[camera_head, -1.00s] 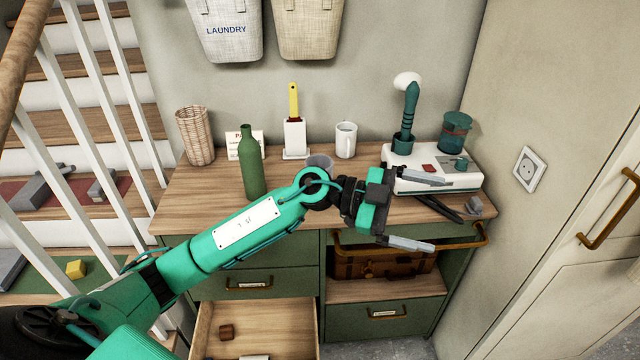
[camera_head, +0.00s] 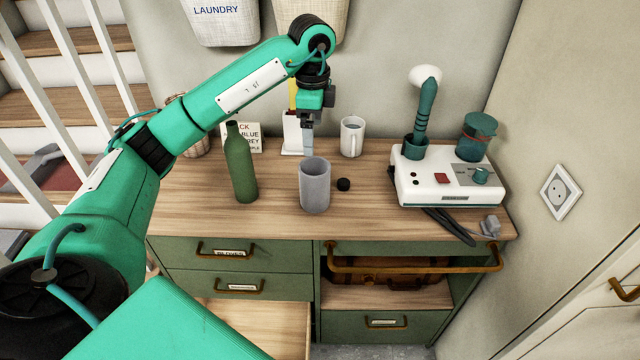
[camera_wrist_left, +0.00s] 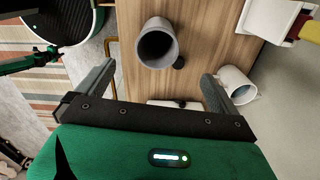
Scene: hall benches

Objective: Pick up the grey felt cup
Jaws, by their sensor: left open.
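The grey felt cup (camera_head: 315,190) stands upright on the wooden top of the bench, right of the green bottle. My left gripper (camera_head: 308,150) points down just behind and above the cup's rim in the head view; the rim hides part of the fingertips. In the left wrist view the cup (camera_wrist_left: 157,48) shows its open mouth, ahead of the left gripper (camera_wrist_left: 157,75). The two fingers are spread wide, with nothing between them. My right gripper is not in view.
The green bottle (camera_head: 240,165) stands left of the cup. A small black piece (camera_head: 344,184) lies close to its right. A white mug (camera_head: 351,138) stands behind, and a white device (camera_head: 448,180) stands to the right. An open drawer (camera_head: 262,318) is below.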

